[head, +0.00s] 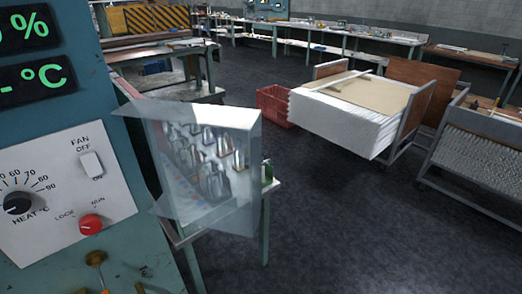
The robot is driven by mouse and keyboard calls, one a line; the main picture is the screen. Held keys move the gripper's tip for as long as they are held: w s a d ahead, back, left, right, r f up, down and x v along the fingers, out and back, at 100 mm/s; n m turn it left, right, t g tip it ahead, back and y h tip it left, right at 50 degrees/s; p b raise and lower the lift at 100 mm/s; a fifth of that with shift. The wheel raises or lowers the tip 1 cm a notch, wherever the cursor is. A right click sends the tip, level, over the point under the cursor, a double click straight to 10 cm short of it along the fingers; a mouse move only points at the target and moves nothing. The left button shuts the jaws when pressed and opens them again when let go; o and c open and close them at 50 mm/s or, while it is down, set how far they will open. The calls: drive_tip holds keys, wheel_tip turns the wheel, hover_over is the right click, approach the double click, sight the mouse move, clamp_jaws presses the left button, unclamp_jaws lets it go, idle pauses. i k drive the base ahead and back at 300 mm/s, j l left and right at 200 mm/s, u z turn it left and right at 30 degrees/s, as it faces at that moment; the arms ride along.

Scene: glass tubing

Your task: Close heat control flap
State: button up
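The heat control flap (235,195) is a clear, box-like cover at the right edge of the blue-green control cabinet (120,265). It stands open, swung out to the right, away from the white control panel (60,190). The panel is uncovered and shows a black heat dial (18,203), a red lock/run knob (91,224) and a white fan switch (92,164). Metal items behind the flap show through it. My gripper is not in view.
A brass-coloured fitting (96,260) sticks out below the panel. A green-legged table (266,225) stands behind the flap. A red crate (275,107) and a cart with a white stack (335,125) stand farther back. The dark floor at lower right is clear.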

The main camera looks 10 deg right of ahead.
sight(253, 159)
drive_tip(key=i+l+z, duration=0.2)
drive_tip(key=i+z, duration=0.25)
drive_tip(key=i+l+z, duration=0.1)
drive_tip(key=i+z, duration=0.35)
drive_tip(key=i, duration=2.25)
drive_tip(key=i+u, duration=0.35)
drive_tip(key=i+l+u, duration=0.2)
drive_tip(key=i+u, duration=0.15)
drive_tip(key=i+l+u, duration=0.35)
drive_tip(key=j+u, duration=0.1)
drive_tip(key=u, duration=3.15)
drive_tip(key=l, duration=0.1)
